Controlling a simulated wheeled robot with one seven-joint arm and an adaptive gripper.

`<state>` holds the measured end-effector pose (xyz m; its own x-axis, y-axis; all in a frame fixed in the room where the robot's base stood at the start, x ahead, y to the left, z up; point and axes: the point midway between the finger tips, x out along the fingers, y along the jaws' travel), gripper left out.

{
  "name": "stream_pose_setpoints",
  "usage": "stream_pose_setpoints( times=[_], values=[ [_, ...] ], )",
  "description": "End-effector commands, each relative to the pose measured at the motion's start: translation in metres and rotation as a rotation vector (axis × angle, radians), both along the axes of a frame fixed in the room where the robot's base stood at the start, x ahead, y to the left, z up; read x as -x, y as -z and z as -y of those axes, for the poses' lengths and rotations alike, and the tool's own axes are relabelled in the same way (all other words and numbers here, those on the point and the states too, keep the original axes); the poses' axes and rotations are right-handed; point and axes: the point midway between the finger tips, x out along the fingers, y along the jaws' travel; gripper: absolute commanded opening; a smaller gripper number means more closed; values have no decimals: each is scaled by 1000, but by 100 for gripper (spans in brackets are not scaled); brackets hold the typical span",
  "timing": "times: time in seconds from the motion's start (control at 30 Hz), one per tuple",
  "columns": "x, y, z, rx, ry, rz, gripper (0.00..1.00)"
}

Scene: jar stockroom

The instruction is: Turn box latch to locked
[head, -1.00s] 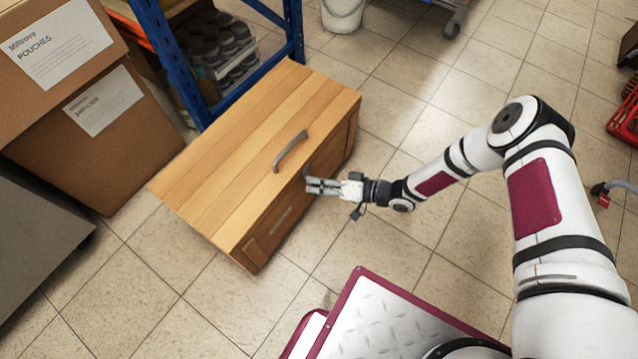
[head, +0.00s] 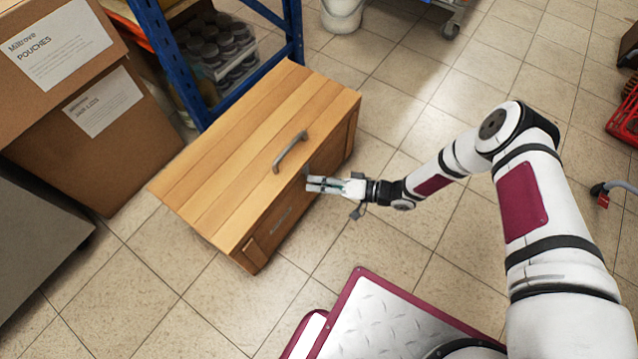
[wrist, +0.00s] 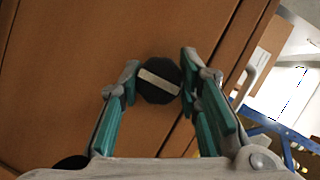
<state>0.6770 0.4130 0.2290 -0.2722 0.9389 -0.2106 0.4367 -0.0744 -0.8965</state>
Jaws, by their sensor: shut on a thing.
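The wooden box (head: 235,145) stands on the tiled floor, with a grey bar handle (head: 290,152) on its lid. In the wrist view the latch (wrist: 159,82) is a dark round knob with a pale bar across it, on the brown wooden front (wrist: 70,70). The bar lies tilted, running from upper left to lower right. My gripper (head: 318,185) is at the front of the box near its upper edge. In the wrist view my gripper (wrist: 159,84) has its fingertips on both sides of the knob, shut on it. In the head view the latch is hidden.
A blue shelf frame (head: 180,62) with dark jars stands behind the box. Cardboard boxes (head: 95,130) are stacked at left. A white bucket (head: 342,15) stands at the back. Open floor (head: 400,250) lies right of the box.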

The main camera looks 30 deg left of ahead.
Motion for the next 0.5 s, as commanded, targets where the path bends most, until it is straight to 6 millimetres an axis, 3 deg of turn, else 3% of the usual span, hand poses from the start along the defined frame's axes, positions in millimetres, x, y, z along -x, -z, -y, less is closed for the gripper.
stream_pose_setpoints(
  times=[0.03,0.1,0.5],
  values=[
    [-1,0,0,2,3,0,38],
    [-1,0,0,1,3,0,52],
    [-2,-1,5,1,2,1,52]
  ],
)
